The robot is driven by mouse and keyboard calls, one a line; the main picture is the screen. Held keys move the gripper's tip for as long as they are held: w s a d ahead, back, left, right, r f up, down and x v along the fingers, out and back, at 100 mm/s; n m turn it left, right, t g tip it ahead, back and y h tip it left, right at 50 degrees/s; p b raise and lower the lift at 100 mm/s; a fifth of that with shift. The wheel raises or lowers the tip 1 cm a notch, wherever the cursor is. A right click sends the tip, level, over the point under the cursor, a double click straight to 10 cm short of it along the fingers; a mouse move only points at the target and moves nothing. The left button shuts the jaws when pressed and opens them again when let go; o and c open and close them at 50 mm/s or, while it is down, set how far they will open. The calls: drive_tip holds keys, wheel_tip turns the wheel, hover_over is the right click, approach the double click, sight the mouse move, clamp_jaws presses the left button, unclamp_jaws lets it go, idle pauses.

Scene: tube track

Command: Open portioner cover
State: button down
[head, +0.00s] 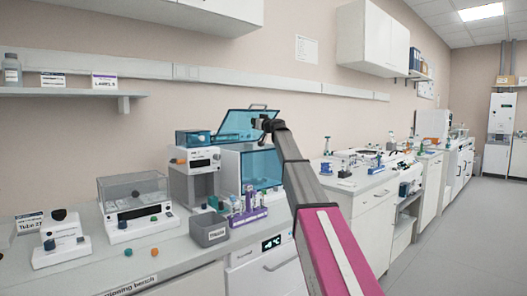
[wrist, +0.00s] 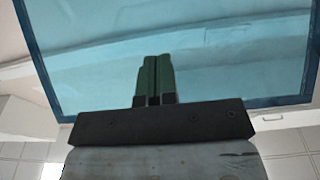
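A see-through blue cover (head: 236,124) with a dark blue frame stands raised and tilted above a white and blue cabinet-like unit (head: 231,172), which I take to be the portioner. A grey handle (head: 258,106) shows at its top edge. My gripper (head: 262,124) is at the cover's right side in the head view; contact cannot be told. In the wrist view the blue cover (wrist: 95,60) fills most of the picture, behind my gripper's green fingers (wrist: 155,80). The fingers are together, with nothing visible between them.
A grey instrument (head: 195,170) stands left of the unit. A purple tube rack (head: 248,217) and a grey bin (head: 209,229) stand in front. A machine with a clear lid (head: 134,190) is farther left. Another bench with lab items (head: 350,187) is at right, with open floor beyond.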

sight(249, 123)
drive_tip(key=shift+f+x, duration=0.2)
drive_tip(key=shift+x, duration=1.05)
drive_tip(key=shift+f+x, duration=0.2)
drive_tip(key=shift+x, duration=1.05)
drive_tip(key=shift+w+a, duration=0.1)
drive_tip(key=shift+w, duration=0.05)
drive_tip(key=shift+f+x, duration=0.2)
drive_tip(key=shift+x, duration=1.05)
drive_tip(key=shift+f+x, duration=0.2)
drive_tip(key=shift+x, duration=1.1)
drive_tip(key=shift+f+x, duration=0.2)
drive_tip(key=shift+x, duration=1.05)
